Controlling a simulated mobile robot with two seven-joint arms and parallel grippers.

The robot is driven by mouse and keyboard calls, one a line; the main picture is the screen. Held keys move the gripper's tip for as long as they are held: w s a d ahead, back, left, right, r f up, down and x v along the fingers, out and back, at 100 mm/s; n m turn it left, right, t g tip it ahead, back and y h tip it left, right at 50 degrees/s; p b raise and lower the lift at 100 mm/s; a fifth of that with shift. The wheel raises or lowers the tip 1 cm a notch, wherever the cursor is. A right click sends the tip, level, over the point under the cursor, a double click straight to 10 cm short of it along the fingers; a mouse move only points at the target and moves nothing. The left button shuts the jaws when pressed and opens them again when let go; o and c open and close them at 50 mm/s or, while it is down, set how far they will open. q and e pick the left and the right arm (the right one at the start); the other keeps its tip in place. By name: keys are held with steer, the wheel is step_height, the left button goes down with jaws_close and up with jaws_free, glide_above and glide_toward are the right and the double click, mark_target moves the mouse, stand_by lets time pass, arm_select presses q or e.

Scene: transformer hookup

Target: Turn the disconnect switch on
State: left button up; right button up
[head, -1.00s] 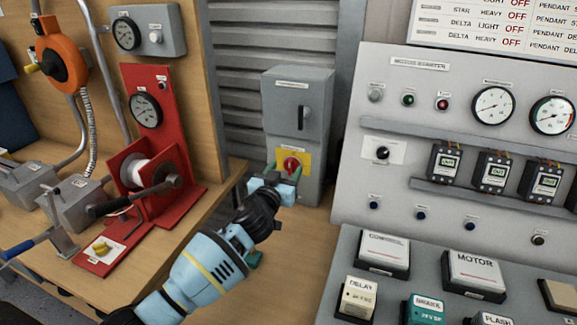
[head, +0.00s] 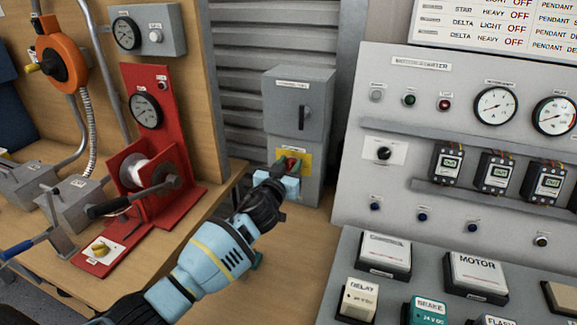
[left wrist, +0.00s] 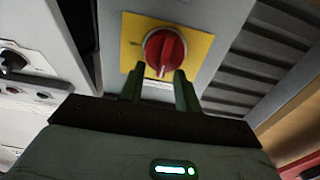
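The disconnect switch is a red rotary knob (left wrist: 164,50) on a yellow plate (head: 306,158), low on the front of a grey cabinet (head: 310,110). In the left wrist view its raised grip runs nearly upright in the picture, with a pale mark at the lower end. My left gripper (left wrist: 160,88) is open, with its two green fingers apart just below the knob in that view. The head view shows the left gripper (head: 283,168) in front of the plate, hiding much of the knob. I cannot tell whether the fingers touch it. My right gripper is out of view.
The motor starter panel (head: 440,105) stands close on the right, with a sloped button desk (head: 345,250) before it. A red winch stand (head: 160,120) is on the wooden bench at left. Bare bench (head: 290,235) lies below the cabinet.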

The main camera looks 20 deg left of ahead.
arm_select(q)
steer(key=shift+s+f, duration=0.1)
steer(key=shift+f, duration=0.25)
steer(key=shift+c, duration=0.4)
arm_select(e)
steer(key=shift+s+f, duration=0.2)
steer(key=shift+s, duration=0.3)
